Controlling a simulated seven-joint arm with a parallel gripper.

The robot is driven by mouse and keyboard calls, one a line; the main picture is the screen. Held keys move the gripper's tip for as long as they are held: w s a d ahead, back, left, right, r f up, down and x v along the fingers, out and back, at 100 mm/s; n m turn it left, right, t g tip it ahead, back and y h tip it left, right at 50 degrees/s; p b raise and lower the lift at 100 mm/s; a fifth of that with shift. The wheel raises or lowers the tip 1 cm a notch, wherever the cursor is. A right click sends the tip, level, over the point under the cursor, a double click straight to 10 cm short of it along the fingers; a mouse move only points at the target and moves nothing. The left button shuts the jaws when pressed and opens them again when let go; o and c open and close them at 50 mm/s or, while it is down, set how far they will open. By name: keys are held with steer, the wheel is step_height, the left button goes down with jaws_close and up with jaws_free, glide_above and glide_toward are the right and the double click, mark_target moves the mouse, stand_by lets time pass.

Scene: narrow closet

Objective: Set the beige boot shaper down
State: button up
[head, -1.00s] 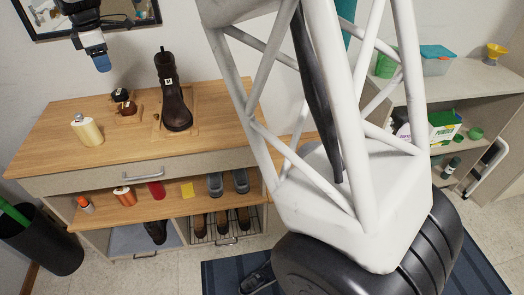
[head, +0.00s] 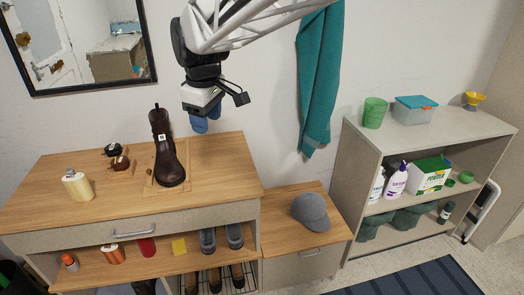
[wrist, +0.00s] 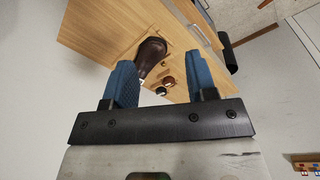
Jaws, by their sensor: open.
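My gripper (head: 204,120) is open and empty, with blue fingers pointing down, above and to the right of a dark brown boot (head: 168,165). In the wrist view my gripper (wrist: 160,65) has clear space between its fingers. The boot stands upright on a light wooden board (head: 152,190) on the cabinet top; it also shows beyond the fingers in the wrist view (wrist: 151,50). I cannot pick out a beige boot shaper for certain. A cream flask-shaped thing (head: 78,188) stands at the left of the top.
Two small dark round items (head: 119,164) sit left of the boot. A grey cap (head: 311,211) lies on the low cabinet (head: 280,238). A teal towel (head: 318,85) hangs on the wall. A shelf unit (head: 410,143) with bottles and boxes stands right. The cabinet's front right top is clear.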

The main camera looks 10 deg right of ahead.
steer(key=s+d+f+m, duration=0.3)
steer(key=s+d, duration=0.2)
steer(key=s, duration=0.3)
steer(key=s+d+f+m, duration=0.3)
steer(key=s+d, duration=0.3)
steer(key=s, duration=0.3)
steer(key=s+d+f+m+t, duration=0.1)
steer(key=s+d+f+m, duration=0.2)
steer(key=s+d+m, duration=0.2)
steer(key=s, duration=0.3)
steer(key=shift+s+d+f, duration=0.25)
steer(key=shift+s+d, duration=0.05)
steer(key=shift+d, duration=0.05)
